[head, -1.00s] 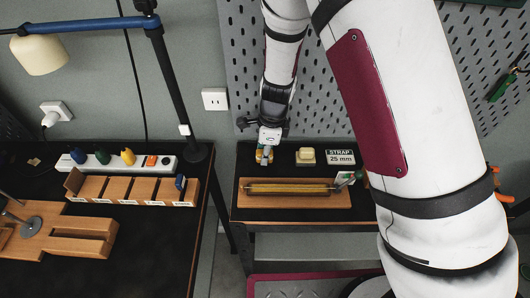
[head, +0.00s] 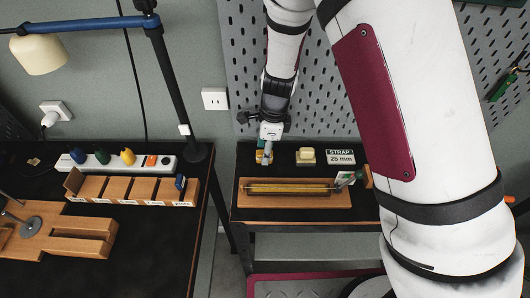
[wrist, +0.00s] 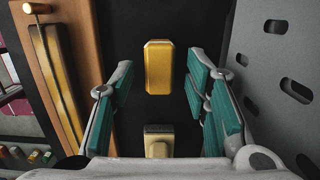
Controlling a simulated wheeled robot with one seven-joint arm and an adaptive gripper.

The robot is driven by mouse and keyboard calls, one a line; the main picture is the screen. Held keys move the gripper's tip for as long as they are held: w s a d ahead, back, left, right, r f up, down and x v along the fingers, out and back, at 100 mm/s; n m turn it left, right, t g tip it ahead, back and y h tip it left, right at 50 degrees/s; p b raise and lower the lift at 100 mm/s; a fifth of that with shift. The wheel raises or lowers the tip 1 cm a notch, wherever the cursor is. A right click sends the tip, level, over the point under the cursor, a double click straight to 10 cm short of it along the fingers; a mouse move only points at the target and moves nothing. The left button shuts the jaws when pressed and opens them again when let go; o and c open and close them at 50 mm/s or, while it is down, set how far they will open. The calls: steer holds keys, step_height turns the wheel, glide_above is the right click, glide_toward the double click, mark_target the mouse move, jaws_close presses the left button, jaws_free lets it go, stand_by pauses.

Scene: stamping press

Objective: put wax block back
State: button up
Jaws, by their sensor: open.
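A golden-yellow block, which I take to be the wax block (wrist: 158,67), lies on the dark bench top. In the wrist view it is ahead of and between my spread jaws, with clear gaps on both sides. My gripper (wrist: 160,95) has teal pads, is open and holds nothing. In the head view my gripper (head: 265,153) is over the left part of the small bench, and part of the yellow block (head: 260,158) shows by its fingertips. A cream block (head: 306,156) sits to its right; it also shows low in the wrist view (wrist: 158,143).
A wooden fixture (head: 250,202) with a brass-coloured bar stands in front of the blocks. A "STRAP 25 mm" sign (head: 340,157) is at the right. A pegboard (wrist: 275,60) rises close behind. Another bench (head: 150,240) with wooden bins is at the left.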

step_height(320, 180, up, 10)
steer(key=d, duration=0.1)
stand_by(0.7)
